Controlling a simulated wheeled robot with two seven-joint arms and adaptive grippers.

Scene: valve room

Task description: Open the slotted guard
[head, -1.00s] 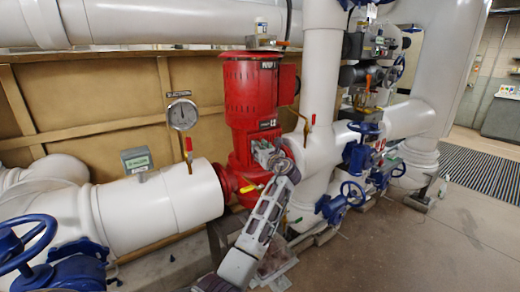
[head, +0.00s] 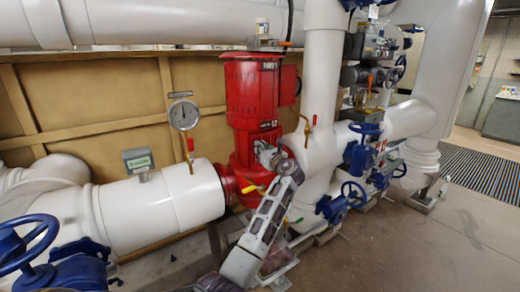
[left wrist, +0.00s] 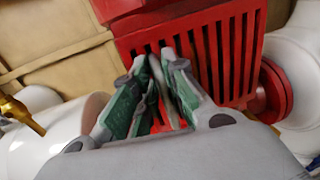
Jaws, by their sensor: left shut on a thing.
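The red slotted guard (left wrist: 222,50) fills the upper middle of the left wrist view, a panel with a row of long parallel slots. It belongs to the red pump (head: 252,100) in the head view, where my arm partly covers this area. My left gripper (left wrist: 162,58) has its green-padded fingers close together at the guard's lower left edge, shut on the guard. The exact point of contact is hidden between the fingers. In the head view the left gripper (head: 270,154) is at the lower front of the pump. My right gripper is not in view.
A white pipe (head: 150,205) with a dial gauge (head: 183,114) lies left of the pump. A thick white vertical pipe (head: 322,100) and blue valve wheels (head: 353,193) stand to the right. A large blue handwheel (head: 28,243) is at lower left. Floor at right (head: 430,245) is clear.

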